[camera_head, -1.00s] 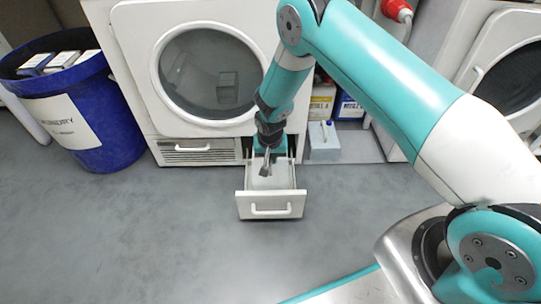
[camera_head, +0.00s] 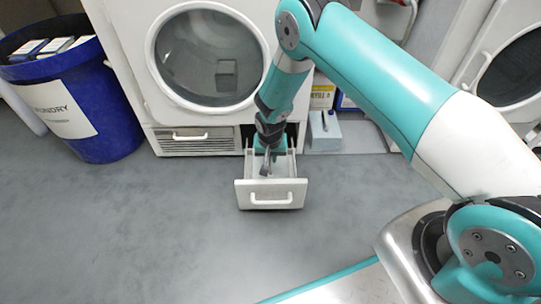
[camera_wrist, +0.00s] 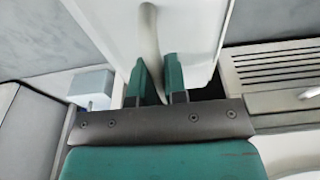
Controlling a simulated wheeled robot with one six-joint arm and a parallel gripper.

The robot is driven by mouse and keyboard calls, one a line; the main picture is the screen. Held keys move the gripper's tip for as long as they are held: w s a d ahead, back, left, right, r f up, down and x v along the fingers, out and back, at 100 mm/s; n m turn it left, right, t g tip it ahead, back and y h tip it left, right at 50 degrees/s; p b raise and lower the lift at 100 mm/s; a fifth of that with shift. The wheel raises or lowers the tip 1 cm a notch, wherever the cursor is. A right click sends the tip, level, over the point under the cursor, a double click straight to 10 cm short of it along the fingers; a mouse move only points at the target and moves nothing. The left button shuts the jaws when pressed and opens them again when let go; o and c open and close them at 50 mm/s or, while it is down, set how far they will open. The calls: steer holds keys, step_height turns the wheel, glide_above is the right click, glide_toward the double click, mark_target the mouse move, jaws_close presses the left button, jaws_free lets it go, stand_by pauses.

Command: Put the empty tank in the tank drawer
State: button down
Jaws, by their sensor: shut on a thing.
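The tank drawer (camera_head: 271,194) is pulled out below the left dryer, with its white front and bar handle facing me. My gripper (camera_head: 265,164) points down into the open drawer from above. In the wrist view its two teal fingers (camera_wrist: 158,72) are shut on a pale, narrow handle (camera_wrist: 150,38), which I take to be the empty tank's. The tank's pale body blends with the white drawer around it, so I cannot tell its outline or whether it rests on the drawer floor. My wrist hides the back of the drawer.
A pale blue-grey box (camera_head: 324,133) stands on the floor right of the drawer and also shows in the wrist view (camera_wrist: 92,86). A blue laundry bin (camera_head: 98,130) stands at the left. A vent panel (camera_head: 195,141) lies left of the drawer. The floor in front is clear.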

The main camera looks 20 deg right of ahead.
steer(key=shift+f, duration=0.3)
steer(key=c, duration=1.1)
jaws_free()
steer(key=s+a+r+n+y+p, duration=0.1)
steer(key=s+r+p, duration=0.25)
steer(key=r, duration=0.95)
steer(key=s+a+r+n+y+p, duration=0.1)
steer(key=s+a+r+p, duration=0.2)
steer(key=r, duration=1)
steer(key=s+r+n+p, duration=0.25)
steer(key=r+p, duration=0.25)
steer(key=r, duration=0.8)
steer(key=s+r+n+g+y+p, duration=0.1)
steer(key=s+r+n+p, duration=0.15)
steer(key=s+r, duration=0.65)
steer(key=s+r+n+g+y+p, duration=0.1)
steer(key=s+r+n+y, duration=0.15)
steer(key=s+r, duration=0.75)
steer(key=shift+n+h, duration=0.35)
steer(key=shift+n, duration=0.2)
steer(key=s+r+p, duration=0.1)
steer(key=r+p, duration=1.1)
steer(key=s+r+p, duration=0.1)
steer(key=r+p, duration=1)
steer(key=p, duration=0.2)
steer(key=s+r+p, duration=0.1)
steer(key=r+p, duration=1.1)
steer(key=shift+a+r, duration=0.25)
steer(key=shift+r, duration=0.1)
